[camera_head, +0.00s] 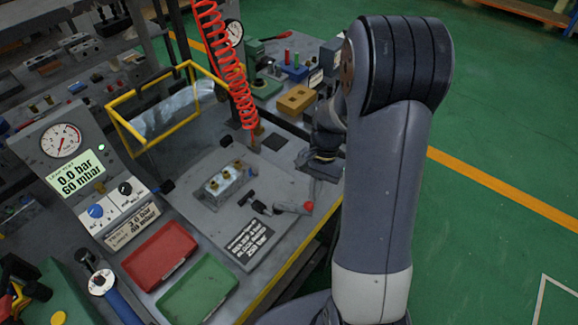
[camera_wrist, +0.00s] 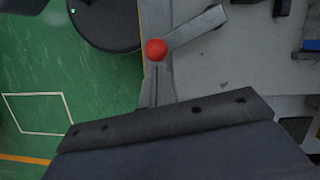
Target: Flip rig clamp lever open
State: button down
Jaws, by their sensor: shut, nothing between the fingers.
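The clamp lever is a grey bar (camera_wrist: 195,30) with a red ball knob (camera_wrist: 155,49) at its end. In the head view the red knob (camera_head: 308,207) lies low at the right side of the rig plate (camera_head: 205,222), with the lever running left toward the clamp by the metal valve block (camera_head: 226,186). My gripper (camera_wrist: 157,70) is shut and empty, its fingertips appearing just below the knob in the wrist view. Contact cannot be told. In the head view my arm hides most of the gripper.
A gauge panel (camera_head: 62,142) stands left, with red (camera_head: 160,254) and green (camera_head: 198,290) trays in front. A yellow-framed guard (camera_head: 120,101) stands behind the plate. A red coiled hose (camera_head: 222,62) hangs over the bench. Green floor lies open at right.

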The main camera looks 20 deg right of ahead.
jog(key=shift+s+a+m, duration=0.15)
jog(key=shift+s+m, duration=0.45)
jog(key=shift+m, duration=0.1)
jog(key=v, duration=1)
jog(key=shift+d+r, duration=0.25)
jog(key=shift+r, duration=0.1)
jog(key=shift+f, duration=0.1)
jog(key=f+n, duration=0.1)
jog(key=f, duration=0.2)
jog(key=w+a+f+n, duration=0.1)
jog(key=f+n, duration=0.1)
jog(key=f, duration=0.1)
jog(key=w+a+f+n, duration=0.1)
jog(key=f, duration=0.3)
jog(key=shift+a+f+n+g+h, duration=0.1)
jog(key=shift+n+g+h, duration=0.2)
jog(key=shift+n+h, duration=0.1)
jog(key=shift+w+a+n+h+p, duration=0.15)
jog(key=shift+w+n+h+p, duration=0.2)
jog(key=shift+w+n, duration=0.6)
